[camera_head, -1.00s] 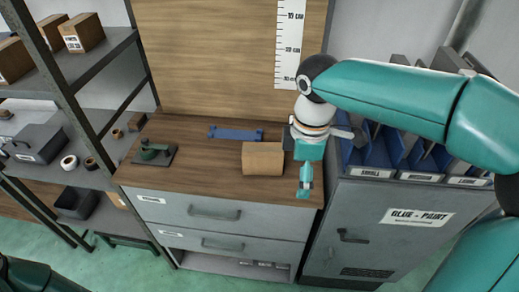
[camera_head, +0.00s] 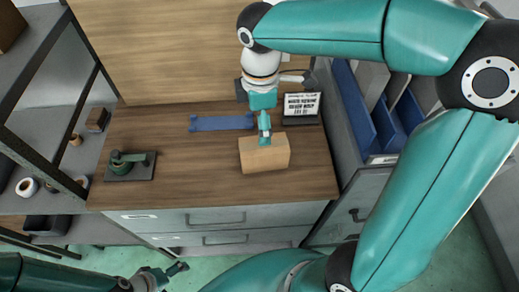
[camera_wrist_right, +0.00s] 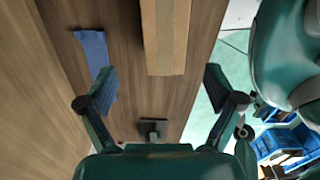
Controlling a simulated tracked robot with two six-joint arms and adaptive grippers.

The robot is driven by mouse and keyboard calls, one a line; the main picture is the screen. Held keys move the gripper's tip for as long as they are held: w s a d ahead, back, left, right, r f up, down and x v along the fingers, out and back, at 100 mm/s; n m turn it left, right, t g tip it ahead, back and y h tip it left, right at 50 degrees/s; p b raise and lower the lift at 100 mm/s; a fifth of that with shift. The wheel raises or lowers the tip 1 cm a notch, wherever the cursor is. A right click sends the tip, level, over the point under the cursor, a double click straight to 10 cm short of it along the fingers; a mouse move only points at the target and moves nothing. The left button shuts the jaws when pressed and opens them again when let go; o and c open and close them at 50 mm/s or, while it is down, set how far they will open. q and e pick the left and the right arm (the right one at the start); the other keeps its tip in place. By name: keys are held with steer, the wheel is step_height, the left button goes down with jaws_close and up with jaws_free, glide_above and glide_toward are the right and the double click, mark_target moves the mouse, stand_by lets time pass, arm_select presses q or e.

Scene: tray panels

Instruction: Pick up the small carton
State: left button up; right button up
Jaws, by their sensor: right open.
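The small carton (camera_head: 264,155) is a plain brown box lying on the wooden top of the drawer cabinet. My right gripper (camera_head: 264,128) is at its far upper edge in the head view, pointing down and overlapping it. In the right wrist view the carton (camera_wrist_right: 165,38) lies ahead, in line with the gap between the open fingers (camera_wrist_right: 160,88); no contact shows. My left gripper (camera_head: 168,275) is low at the bottom of the head view, away from the carton; its jaw opening is unclear.
A blue bracket (camera_head: 222,122) lies left of and behind the carton. A green device on a dark plate (camera_head: 130,166) stands at the left of the top. A small sign (camera_head: 301,107) stands behind right. Blue bins (camera_head: 355,105) are at the right, shelving at the left.

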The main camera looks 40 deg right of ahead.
mark_target(265, 151)
steer(key=f, duration=0.7)
steer(key=shift+s+d+f, duration=0.2)
steer(key=shift+d, duration=0.1)
steer(key=f, duration=0.2)
steer(key=f+p, duration=0.1)
steer(key=f, duration=0.1)
steer(key=shift+s+d, duration=0.1)
steer(key=shift+s, duration=0.25)
steer(key=shift+w+f, duration=0.1)
steer(key=shift+f, duration=0.45)
steer(key=c, duration=1.4)
steer(key=shift+r, duration=0.1)
